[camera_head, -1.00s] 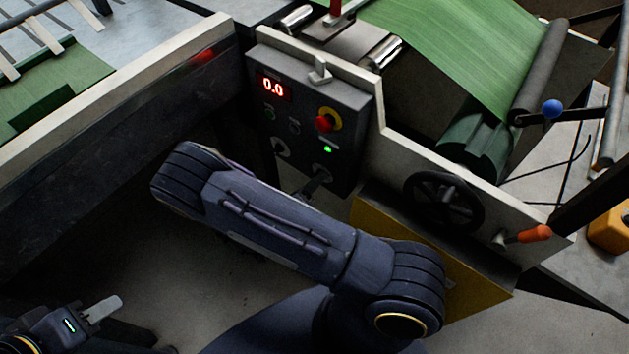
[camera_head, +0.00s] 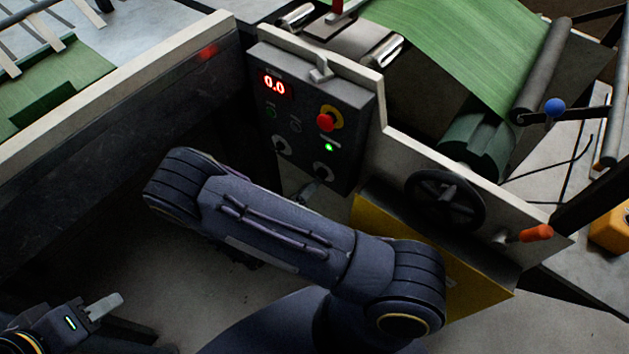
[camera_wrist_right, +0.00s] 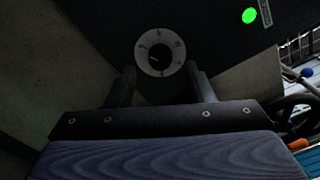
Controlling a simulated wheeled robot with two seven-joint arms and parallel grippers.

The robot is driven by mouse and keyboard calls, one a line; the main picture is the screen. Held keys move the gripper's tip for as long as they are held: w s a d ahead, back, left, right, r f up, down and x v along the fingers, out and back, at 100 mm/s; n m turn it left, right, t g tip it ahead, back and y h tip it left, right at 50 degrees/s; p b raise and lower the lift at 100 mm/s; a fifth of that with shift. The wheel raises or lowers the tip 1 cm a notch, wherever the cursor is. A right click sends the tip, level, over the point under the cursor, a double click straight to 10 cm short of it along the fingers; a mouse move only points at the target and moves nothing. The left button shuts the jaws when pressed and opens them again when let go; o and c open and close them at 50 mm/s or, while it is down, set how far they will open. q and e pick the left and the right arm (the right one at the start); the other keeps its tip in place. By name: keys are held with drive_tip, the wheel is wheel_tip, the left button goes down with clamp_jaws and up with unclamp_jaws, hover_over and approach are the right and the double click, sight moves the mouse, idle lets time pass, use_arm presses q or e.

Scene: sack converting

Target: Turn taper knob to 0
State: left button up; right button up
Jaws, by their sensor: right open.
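The dark control panel (camera_head: 309,118) carries two knobs with white dial rings low on its face, a left knob (camera_head: 281,146) and a right knob (camera_head: 322,171). Their labels are too small to read, so I cannot tell which is the taper knob. My right gripper (camera_head: 309,190) is open just off the right knob, partly hidden by my forearm. In the right wrist view a black knob with a numbered white ring (camera_wrist_right: 160,57) shows beyond and between the open fingertips (camera_wrist_right: 160,68), apart from them. Its exact setting is unclear. My left gripper (camera_head: 104,306) is low at left, far from the panel.
The panel has a red 0.0 display (camera_head: 274,85), a red stop button (camera_head: 326,121) and a lit green lamp (camera_head: 328,147). A black handwheel (camera_head: 445,201) and an orange-handled lever (camera_head: 536,233) are to the right. Green web (camera_head: 470,50) runs over rollers above.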

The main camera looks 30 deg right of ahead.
drive_tip(key=v, duration=0.5)
idle(0.4)
drive_tip(key=s+d+r+n+y+p, duration=0.1)
drive_tip(key=s+r+n+y+p, duration=0.2)
drive_tip(key=r+n+y, duration=0.3)
drive_tip(key=s+d+r+n+y+p, duration=0.1)
drive_tip(key=s+r+n+y+p, duration=0.2)
drive_tip(key=r+n, duration=1.2)
drive_tip(key=s+d+r+n+g+y+p, duration=0.1)
drive_tip(key=s+r+n+y+p, duration=0.3)
drive_tip(key=s+r+n+y, duration=0.4)
wheel_tip(320, 180, up, 4)
drive_tip(key=n+y, duration=0.3)
drive_tip(key=n, duration=0.3)
drive_tip(key=shift+f+n, duration=0.15)
drive_tip(key=shift+n, duration=0.15)
